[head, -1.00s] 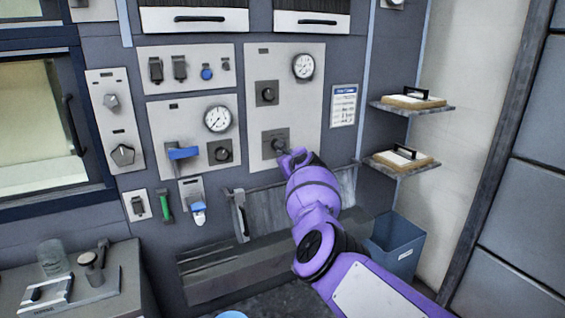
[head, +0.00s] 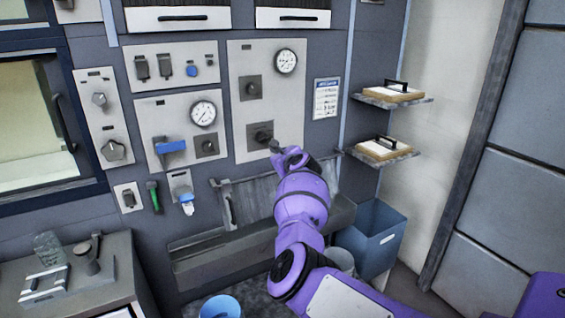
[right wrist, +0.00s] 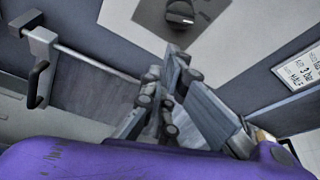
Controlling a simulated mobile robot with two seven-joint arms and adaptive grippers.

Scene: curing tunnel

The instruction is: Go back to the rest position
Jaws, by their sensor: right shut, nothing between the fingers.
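My right arm reaches up from the bottom of the head view towards the control wall. Its gripper (head: 277,147) is shut and empty, just right of and below the lower dark knob (head: 261,135) on the tall light panel (head: 240,100). In the right wrist view the closed fingers (right wrist: 167,92) point towards the wall, and the knob (right wrist: 180,12) shows beyond them with a gap between. My left gripper is in neither view.
A hinged-looking grey flap (head: 255,195) with a handle sits below the panel. Shelves with clipboards (head: 384,148) jut out at right. A blue bin (head: 372,238) and a blue bucket (head: 221,307) stand low. A counter (head: 75,285) is at left.

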